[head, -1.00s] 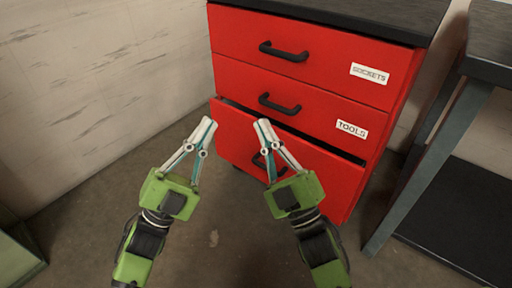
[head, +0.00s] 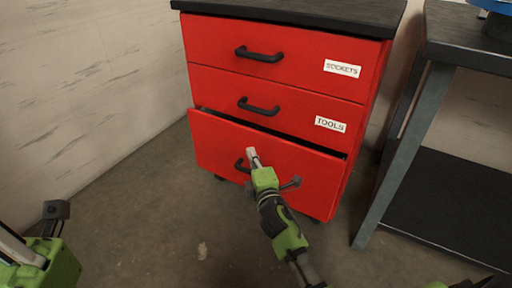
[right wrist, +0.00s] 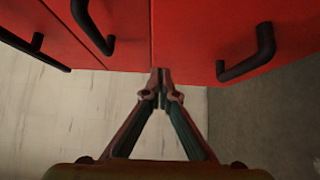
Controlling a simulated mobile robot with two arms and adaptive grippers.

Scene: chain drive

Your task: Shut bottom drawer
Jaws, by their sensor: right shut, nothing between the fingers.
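The bottom drawer (head: 310,180) of a red cabinet stands out a little from the drawers above, with a dark gap along its top edge. Its black handle (head: 240,166) is partly behind my right gripper. My right gripper (head: 252,152) is shut and empty, its tips close to the drawer front just above the handle. In the right wrist view the shut fingertips (right wrist: 161,73) lie near the bottom drawer's edge (right wrist: 185,35), left of its handle (right wrist: 248,58). I cannot tell if they touch. My left gripper (head: 22,250) is partly cut off at the lower left; its fingers are unclear.
The middle drawer (head: 215,88), labelled TOOLS, and the top drawer (head: 215,40), labelled SOCKETS, look flush. A grey workbench (head: 400,150) with a low dark shelf stands at the right. A pale wall (head: 80,90) is at the left. The floor in front is clear.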

